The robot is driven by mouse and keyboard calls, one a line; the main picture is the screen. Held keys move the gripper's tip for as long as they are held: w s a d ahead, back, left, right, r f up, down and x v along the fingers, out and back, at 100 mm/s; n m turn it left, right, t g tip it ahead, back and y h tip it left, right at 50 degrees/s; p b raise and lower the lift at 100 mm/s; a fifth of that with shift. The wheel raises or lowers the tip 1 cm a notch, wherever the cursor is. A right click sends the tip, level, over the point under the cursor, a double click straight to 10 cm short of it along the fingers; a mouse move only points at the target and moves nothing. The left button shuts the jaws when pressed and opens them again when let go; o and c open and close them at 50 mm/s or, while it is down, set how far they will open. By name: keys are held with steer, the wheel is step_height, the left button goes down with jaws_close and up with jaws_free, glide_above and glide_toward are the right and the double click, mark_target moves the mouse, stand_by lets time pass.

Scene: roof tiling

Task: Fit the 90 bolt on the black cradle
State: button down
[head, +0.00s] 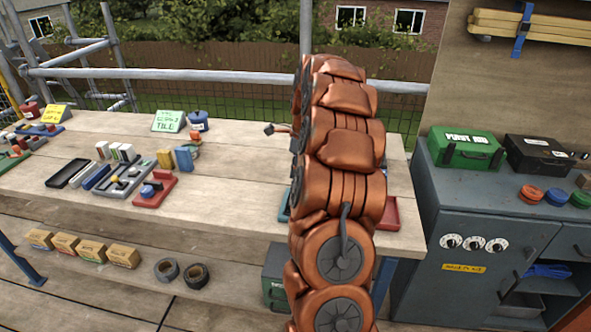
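An empty-looking black tray (68,173) lies on the wooden bench at left; I cannot tell if it is the black cradle. Beside it a grey holder (112,190) carries small coloured parts, and a red holder (166,192) carries a blue knob-like part. No part is readable as the 90 bolt. My orange arm stands upright across the middle and hides my gripper. A small dark-headed piece (269,129) sticks out left of the arm above the bench; I cannot tell if it is a bolt or what holds it.
Upright blocks (185,159) stand on the wooden bench (230,205). A green sign (169,121) and blue pot (198,121) stand at its back edge. A red tray (391,212) is partly behind my arm. A grey cabinet (440,215) stands at right. Bench front middle is clear.

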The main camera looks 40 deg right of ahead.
steer(key=shift+f+b, duration=0.3)
steer(key=shift+f, duration=0.2)
stand_by(0.7)
steer(key=c, duration=1.1)
jaws_free()
steer(key=shift+r, duration=0.1)
steer(key=shift+r+p, duration=0.9)
steer(key=shift+r, duration=2.5)
steer(key=shift+a, duration=0.1)
